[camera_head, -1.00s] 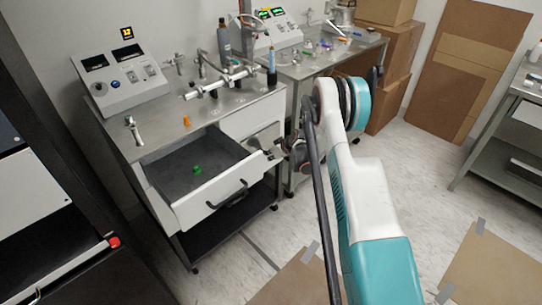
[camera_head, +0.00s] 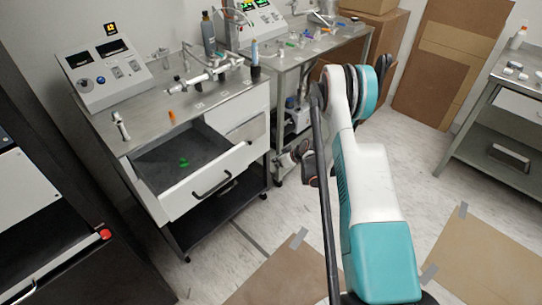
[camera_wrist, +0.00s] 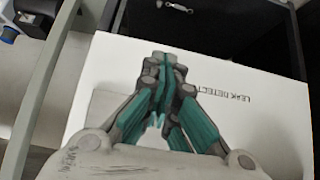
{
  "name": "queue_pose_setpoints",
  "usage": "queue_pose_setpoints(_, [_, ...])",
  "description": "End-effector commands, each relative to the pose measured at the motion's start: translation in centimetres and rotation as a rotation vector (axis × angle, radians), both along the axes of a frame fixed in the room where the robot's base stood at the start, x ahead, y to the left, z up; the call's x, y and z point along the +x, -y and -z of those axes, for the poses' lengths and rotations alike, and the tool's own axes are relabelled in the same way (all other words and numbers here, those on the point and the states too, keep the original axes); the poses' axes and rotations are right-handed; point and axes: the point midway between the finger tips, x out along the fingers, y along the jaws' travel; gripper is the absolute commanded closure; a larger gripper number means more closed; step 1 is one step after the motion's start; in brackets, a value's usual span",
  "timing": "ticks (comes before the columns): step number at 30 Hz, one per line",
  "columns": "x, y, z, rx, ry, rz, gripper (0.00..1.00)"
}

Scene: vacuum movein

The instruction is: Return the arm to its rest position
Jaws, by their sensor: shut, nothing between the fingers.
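My arm reaches forward from the bottom right of the head view, with its end beside the right side of the cart. In the wrist view my gripper (camera_wrist: 165,62) is shut with its green-padded fingers together and nothing between them. Under the fingers is a white panel (camera_wrist: 232,78) with upside-down lettering that reads "LEAK DETECT". In the head view the gripper is small and partly hidden by my arm, apart from the open drawer (camera_head: 182,208).
The drawer of the left cart (camera_head: 100,128) stands open with a green part (camera_head: 184,162) inside. An orange part (camera_head: 171,117) is on the cart top. A second bench (camera_head: 325,48) stands behind. Cardboard boxes (camera_head: 379,45) are at the back.

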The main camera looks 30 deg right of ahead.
Motion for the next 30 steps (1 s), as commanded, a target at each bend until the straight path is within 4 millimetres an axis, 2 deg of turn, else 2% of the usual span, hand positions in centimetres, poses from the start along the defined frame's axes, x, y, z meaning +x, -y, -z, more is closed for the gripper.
queue_pose_setpoints(8, [-0.6, 0.2, 0.0, 0.000, -0.001, 0.000, 1.00])
queue_pose_setpoints(11, [-0.3, 0.0, -1.2, -0.005, -0.004, 0.006, 1.00])
queue_pose_setpoints(14, [0.1, -0.3, -4.0, -0.016, -0.011, 0.019, 1.00])
queue_pose_setpoints(21, [0.7, -2.0, -13.4, -0.059, -0.034, 0.066, 1.00])
queue_pose_setpoints(30, [-1.1, -4.7, -24.6, -0.113, -0.039, 0.128, 1.00])
